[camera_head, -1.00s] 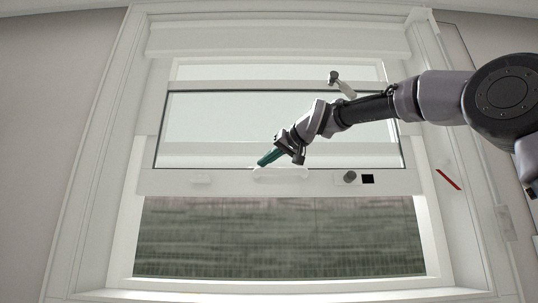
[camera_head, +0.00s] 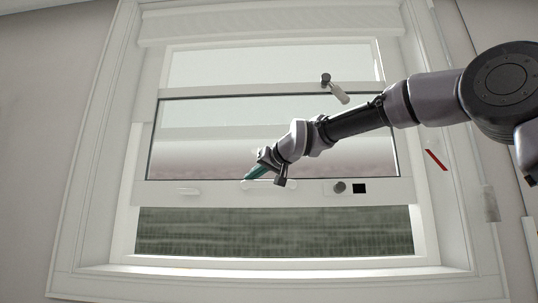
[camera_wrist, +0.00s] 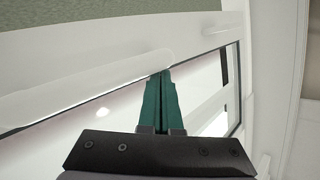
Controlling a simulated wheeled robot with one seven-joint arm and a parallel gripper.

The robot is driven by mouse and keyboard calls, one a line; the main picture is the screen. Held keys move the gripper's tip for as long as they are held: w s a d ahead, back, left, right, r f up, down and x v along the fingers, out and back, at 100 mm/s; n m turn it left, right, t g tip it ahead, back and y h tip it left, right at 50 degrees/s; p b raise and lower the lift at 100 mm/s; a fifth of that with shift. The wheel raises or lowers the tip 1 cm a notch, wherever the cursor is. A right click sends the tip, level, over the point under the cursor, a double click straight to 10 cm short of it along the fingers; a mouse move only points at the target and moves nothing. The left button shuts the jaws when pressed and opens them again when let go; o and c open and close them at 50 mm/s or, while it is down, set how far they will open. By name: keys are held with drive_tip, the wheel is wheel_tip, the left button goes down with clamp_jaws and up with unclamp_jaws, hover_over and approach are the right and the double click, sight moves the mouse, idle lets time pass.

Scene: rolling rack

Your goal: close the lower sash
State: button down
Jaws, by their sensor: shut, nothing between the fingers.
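The lower sash (camera_head: 300,195) is a white frame around a glass pane, partly raised, with an open gap below its bottom rail. A white handle (camera_head: 285,185) sits at the middle of that rail, and a long white bar shows across the wrist view (camera_wrist: 90,83). My gripper (camera_head: 246,178) has green fingers and reaches from the right to the handle's left part. In the wrist view the closed fingertips (camera_wrist: 161,72) are at the bar's edge, apparently touching it from above. Nothing is between the fingers.
A dark round knob (camera_head: 340,187) and a black square (camera_head: 359,188) are on the rail's right side. A latch (camera_head: 335,88) is on the meeting rail. The white sill (camera_head: 270,270) lies below the open gap. A red strip (camera_head: 436,160) marks the right frame.

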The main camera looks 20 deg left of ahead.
wheel_tip(320, 180, down, 16)
drive_tip(key=shift+r, duration=0.15)
